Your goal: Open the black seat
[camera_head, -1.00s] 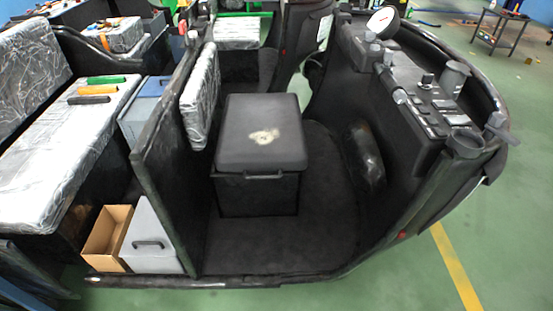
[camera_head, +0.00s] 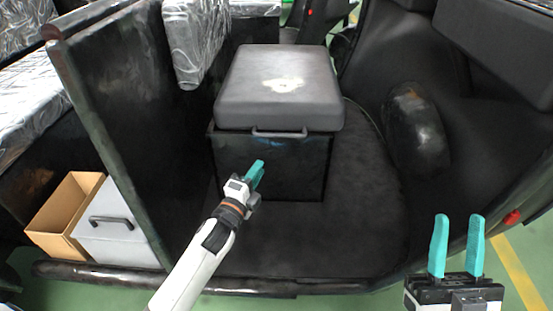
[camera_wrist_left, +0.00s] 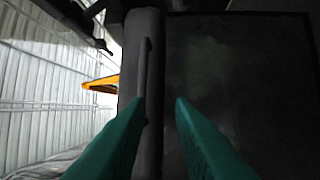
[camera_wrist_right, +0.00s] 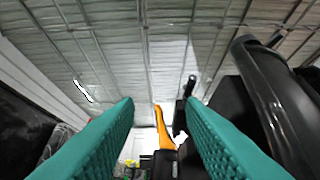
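The black seat (camera_head: 290,75) is a dark box with a thick lid and a pale worn patch on top, inside the rickshaw cabin. Its lid is down on the seat box (camera_head: 290,165). A bar handle (camera_head: 280,133) runs along the lid's front edge; it also shows in the left wrist view (camera_wrist_left: 143,75). My left gripper (camera_head: 257,170) is in front of the box, below the handle. In the left wrist view its teal fingers (camera_wrist_left: 160,110) are apart, with the handle ahead of them and not gripped. My right gripper (camera_head: 458,222) is open and empty at the lower right.
A black partition (camera_head: 125,115) stands left of the seat, with a silver-wrapped cushion (camera_head: 197,40). A cardboard box (camera_head: 65,215) and a grey box (camera_head: 115,225) sit beyond it. A rounded black hump (camera_head: 415,130) is on the right. The black cabin floor (camera_head: 330,240) in front is clear.

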